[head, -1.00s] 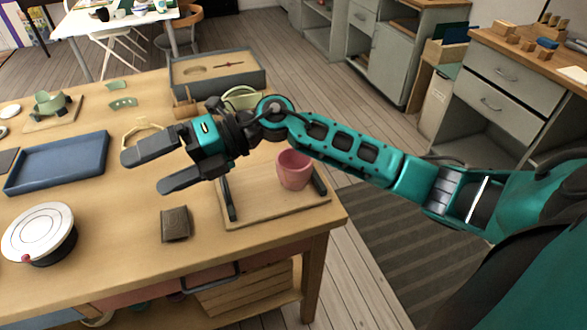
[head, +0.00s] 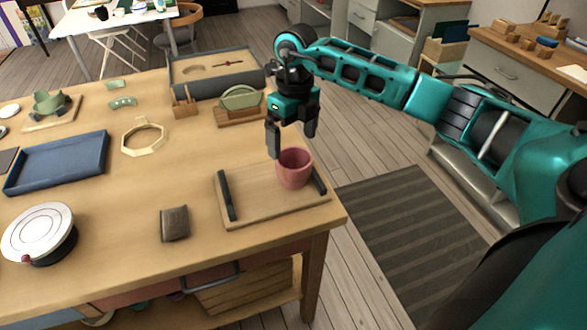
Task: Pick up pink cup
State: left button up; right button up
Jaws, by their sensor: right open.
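The pink cup (head: 294,171) stands upright on a wooden board with two dark rails (head: 262,208), near the right end of the workbench. My right gripper (head: 289,143) points down just above and behind the cup, with its fingers apart and nothing between them. The left finger reaches down close to the cup's rim at its left; I cannot tell whether it touches. My left gripper is not in view.
A dark small block (head: 174,223) lies left of the board. A blue tray (head: 58,163), an octagonal wooden ring (head: 143,137), a white round turntable (head: 39,232) and a green piece in a wooden stand (head: 239,103) are on the workbench (head: 120,225).

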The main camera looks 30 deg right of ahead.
aim_at(292, 161)
jog(key=f, duration=0.6)
jog(key=shift+s+a+f, duration=0.25)
jog(key=shift+s+f, duration=0.1)
jog(key=shift+s, duration=0.05)
jog(key=c, duration=0.6)
jog(key=shift+c, duration=0.3)
jog(key=shift+r, duration=0.15)
